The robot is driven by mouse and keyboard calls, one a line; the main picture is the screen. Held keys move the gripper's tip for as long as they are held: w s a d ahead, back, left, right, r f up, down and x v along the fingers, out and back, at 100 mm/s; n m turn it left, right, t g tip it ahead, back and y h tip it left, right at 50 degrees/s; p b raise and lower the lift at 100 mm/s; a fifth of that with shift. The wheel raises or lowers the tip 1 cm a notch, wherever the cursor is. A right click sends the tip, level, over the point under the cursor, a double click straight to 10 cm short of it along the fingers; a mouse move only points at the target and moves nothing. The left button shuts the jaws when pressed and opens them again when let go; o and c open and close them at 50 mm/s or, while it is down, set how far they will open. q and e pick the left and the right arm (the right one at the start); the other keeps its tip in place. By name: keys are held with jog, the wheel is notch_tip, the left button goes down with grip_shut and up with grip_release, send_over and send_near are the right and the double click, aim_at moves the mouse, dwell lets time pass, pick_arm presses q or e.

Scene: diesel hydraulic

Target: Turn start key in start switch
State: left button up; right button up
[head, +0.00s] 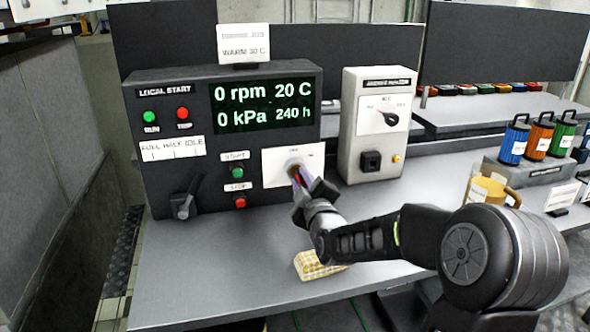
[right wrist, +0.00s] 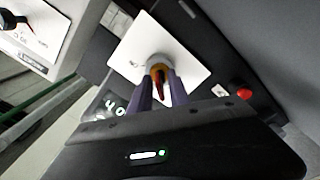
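The start switch (head: 295,165) is a round collar on a white plate at the right of the dark control panel. It also shows in the right wrist view as a grey collar (right wrist: 158,60) with an orange ring. The start key (right wrist: 160,93) stands out from it with a red end. My right gripper (right wrist: 162,88) is at the switch, with one purple finger close on each side of the key. It appears shut on the key, though the fingers partly hide the contact. In the head view the right gripper (head: 310,184) reaches the switch from the front right. My left gripper is out of view.
A green start button (head: 237,172) and a red stop button (head: 240,202) sit left of the switch. A throttle lever (head: 184,202) is at lower left. A grey selector box (head: 375,150) stands to the right. A yellow checked block (head: 312,264) lies on the bench below my forearm.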

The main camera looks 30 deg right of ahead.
aim_at(304, 184)
jog(key=shift+o, duration=0.5)
jog(key=shift+s, duration=0.1)
jog(key=shift+b+v, duration=0.4)
jog(key=shift+v, duration=1.25)
jog(key=shift+b+x, duration=0.6)
jog(key=shift+x, duration=1.15)
jog(key=shift+c, duration=0.4)
